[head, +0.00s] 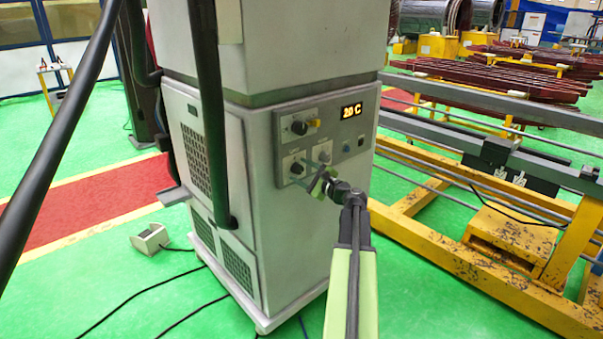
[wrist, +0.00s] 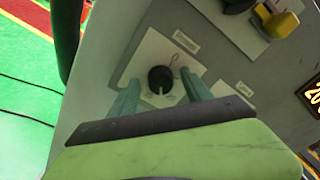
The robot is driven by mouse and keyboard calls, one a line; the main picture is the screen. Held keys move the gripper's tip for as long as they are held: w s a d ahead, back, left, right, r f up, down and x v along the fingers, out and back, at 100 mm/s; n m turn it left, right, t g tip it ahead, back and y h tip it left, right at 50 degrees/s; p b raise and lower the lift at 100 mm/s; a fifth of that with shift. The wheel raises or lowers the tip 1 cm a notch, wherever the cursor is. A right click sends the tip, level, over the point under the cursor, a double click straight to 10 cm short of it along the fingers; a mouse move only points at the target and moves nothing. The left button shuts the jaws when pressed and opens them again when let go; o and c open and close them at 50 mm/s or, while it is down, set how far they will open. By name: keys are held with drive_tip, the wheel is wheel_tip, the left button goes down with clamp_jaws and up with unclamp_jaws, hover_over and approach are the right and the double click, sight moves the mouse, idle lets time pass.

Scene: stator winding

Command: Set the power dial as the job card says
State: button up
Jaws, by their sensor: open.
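A round black dial (wrist: 160,80) with a pale pointer line sits on a white plate in the wrist view. The line points toward the bottom of the picture. The small printed label above it is too blurred to read. It appears to be the lower left knob (head: 297,168) on the cabinet's panel in the head view. My gripper (head: 318,180) is in front of the lower panel. In the wrist view its teal fingers (wrist: 160,84) are apart, one on each side of the dial. I cannot tell whether they touch it. No job card can be made out.
The grey cabinet (head: 260,235) has another black knob (head: 298,128) with a yellow part beside it, and a display (head: 351,111) reading about 20 C. A yellow frame with rails (head: 490,235) stands close at right. Cables (head: 150,290) and a small box (head: 150,238) lie on the floor.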

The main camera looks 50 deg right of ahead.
clamp_jaws()
drive_tip(key=n, duration=0.5)
drive_tip(key=shift+f, duration=0.1)
idle(0.3)
unclamp_jaws()
drive_tip(key=shift+s, duration=0.1)
